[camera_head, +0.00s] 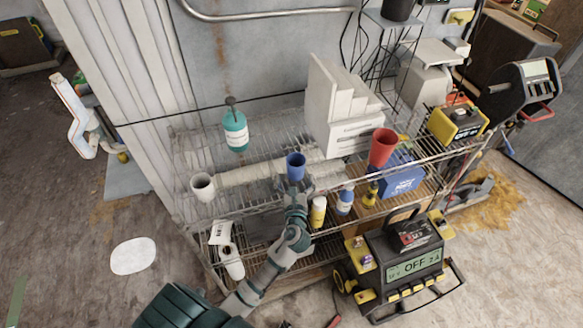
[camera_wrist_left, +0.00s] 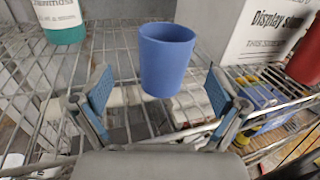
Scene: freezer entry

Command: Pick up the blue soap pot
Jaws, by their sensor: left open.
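The blue soap pot (camera_head: 296,166) is a plain blue cup standing upright on the top shelf of the wire rack, near its front edge. In the left wrist view the blue pot (camera_wrist_left: 166,60) is straight ahead, between and just beyond the fingers. My left gripper (camera_head: 297,192) is at the front edge of the shelf, right before the pot. In the left wrist view the gripper (camera_wrist_left: 160,100) is open, with one blue-padded finger on each side and nothing held. My right gripper is not in view.
The wire rack (camera_head: 262,172) also bears a white cup (camera_head: 202,187), a teal bottle (camera_head: 235,130), a red cup (camera_head: 381,148) and a white box (camera_head: 345,140). Bottles stand on the lower shelf.

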